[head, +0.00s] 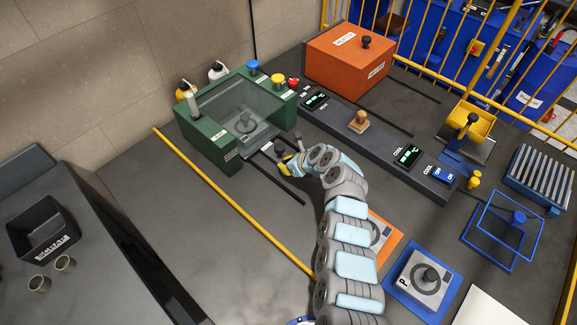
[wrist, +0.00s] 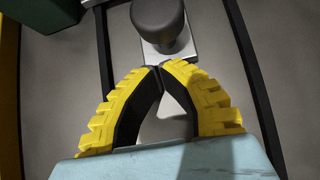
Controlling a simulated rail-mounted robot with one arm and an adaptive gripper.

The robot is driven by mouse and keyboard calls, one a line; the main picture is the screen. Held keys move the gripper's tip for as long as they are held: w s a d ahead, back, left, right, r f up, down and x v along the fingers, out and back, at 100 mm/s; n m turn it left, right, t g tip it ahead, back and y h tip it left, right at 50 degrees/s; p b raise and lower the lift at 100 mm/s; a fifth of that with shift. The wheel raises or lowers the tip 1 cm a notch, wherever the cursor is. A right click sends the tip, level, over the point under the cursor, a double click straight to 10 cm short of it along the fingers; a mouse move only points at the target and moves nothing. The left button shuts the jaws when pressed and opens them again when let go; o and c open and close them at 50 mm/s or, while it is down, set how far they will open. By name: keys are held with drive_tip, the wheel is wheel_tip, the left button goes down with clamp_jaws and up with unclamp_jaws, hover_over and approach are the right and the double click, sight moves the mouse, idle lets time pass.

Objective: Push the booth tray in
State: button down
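The booth is the green housing (head: 215,150) with a clear front panel, at the upper left of the head view. A grey plate with a dark knob (head: 245,121) shows inside it through the panel. Dark rails (head: 282,184) run out from its front. My gripper (head: 287,161) is just in front of the booth, between the rails. In the wrist view a dark round knob (wrist: 159,25) stands on a pale plate (wrist: 178,53). My gripper's yellow fingertips (wrist: 162,67) meet just short of it, with nothing seen between them. Contact with the plate is unclear.
A yellow bar (head: 225,195) lies along the floor left of my arm. A long dark console (head: 385,150) with displays and an orange box (head: 345,62) stand right of the booth. Blue and orange plates lie at the lower right.

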sight(278, 158)
drive_tip(key=shift+w+a+b, duration=0.55)
drive_tip(key=shift+w+a, duration=0.55)
drive_tip(key=shift+a, duration=0.05)
drive_tip(key=shift+d+r+p, duration=0.1)
drive_tip(key=shift+r+p, duration=0.05)
drive_tip(key=shift+p, duration=0.2)
drive_tip(key=shift+s+d+r+p, duration=0.2)
drive_tip(key=shift+s+d+p, duration=0.15)
drive_tip(key=shift+p, duration=0.45)
drive_tip(key=shift+s+d+p, duration=0.45)
drive_tip(key=shift+s+p, duration=0.05)
drive_tip(key=shift+p, duration=0.45)
drive_tip(key=s+d+r+p, duration=0.1)
drive_tip(key=s+d+p, duration=0.1)
drive_tip(key=p, duration=0.1)
drive_tip(key=shift+r, duration=0.1)
drive_tip(key=shift+p+v, duration=0.6)
drive_tip(key=shift+v, duration=0.65)
drive_tip(key=shift+p+v, duration=0.5)
drive_tip(key=shift+v, duration=1.75)
drive_tip(key=shift+s+d+r, duration=0.15)
drive_tip(key=shift+s+d, duration=0.1)
